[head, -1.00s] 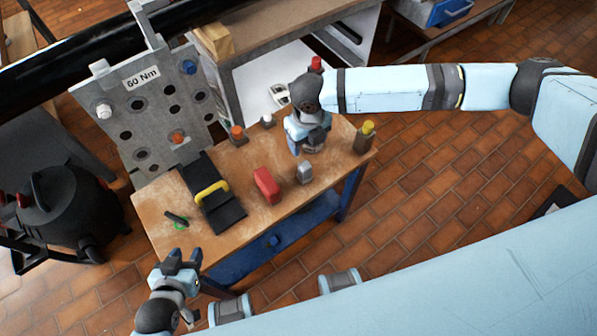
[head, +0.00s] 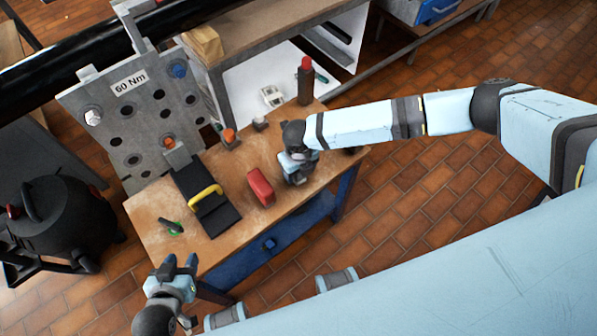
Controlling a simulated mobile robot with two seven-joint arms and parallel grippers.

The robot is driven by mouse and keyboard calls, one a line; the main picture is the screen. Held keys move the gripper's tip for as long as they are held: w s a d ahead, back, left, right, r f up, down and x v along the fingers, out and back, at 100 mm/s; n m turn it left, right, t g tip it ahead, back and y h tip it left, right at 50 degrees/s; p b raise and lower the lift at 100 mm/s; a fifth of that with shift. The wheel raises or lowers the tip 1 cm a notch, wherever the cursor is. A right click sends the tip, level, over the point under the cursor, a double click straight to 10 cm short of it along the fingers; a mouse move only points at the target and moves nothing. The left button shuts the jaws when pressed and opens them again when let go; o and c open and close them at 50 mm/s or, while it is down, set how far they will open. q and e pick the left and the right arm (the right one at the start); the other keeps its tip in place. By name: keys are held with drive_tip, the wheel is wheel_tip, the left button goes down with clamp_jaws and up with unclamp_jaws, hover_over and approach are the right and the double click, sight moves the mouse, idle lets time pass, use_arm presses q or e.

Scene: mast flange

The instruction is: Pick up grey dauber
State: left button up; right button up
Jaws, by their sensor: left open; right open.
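A small grey-topped piece (head: 260,123) stands near the back edge of the wooden workbench (head: 150,215). A second small grey upright piece, seen earlier near the front edge, is now hidden behind my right gripper. I cannot tell which of the two is the grey dauber. My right gripper (head: 297,181) is open and low over the bench, right of the red block, pointing down where the second grey piece stood. Its fingertips are mostly hidden, and contact cannot be told. My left gripper (head: 179,262) is open and empty, off the bench's front left corner.
A red block (head: 261,187) lies just left of my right gripper. A black case (head: 207,198) with a yellow handle lies left of it. An orange-topped piece (head: 230,139) and a tall red-topped bottle (head: 305,82) stand farther back. A perforated flange plate (head: 145,125) rises behind.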

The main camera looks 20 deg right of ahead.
drive_tip(key=shift+f, duration=0.25)
drive_tip(key=c, duration=1)
drive_tip(key=shift+r, duration=0.1)
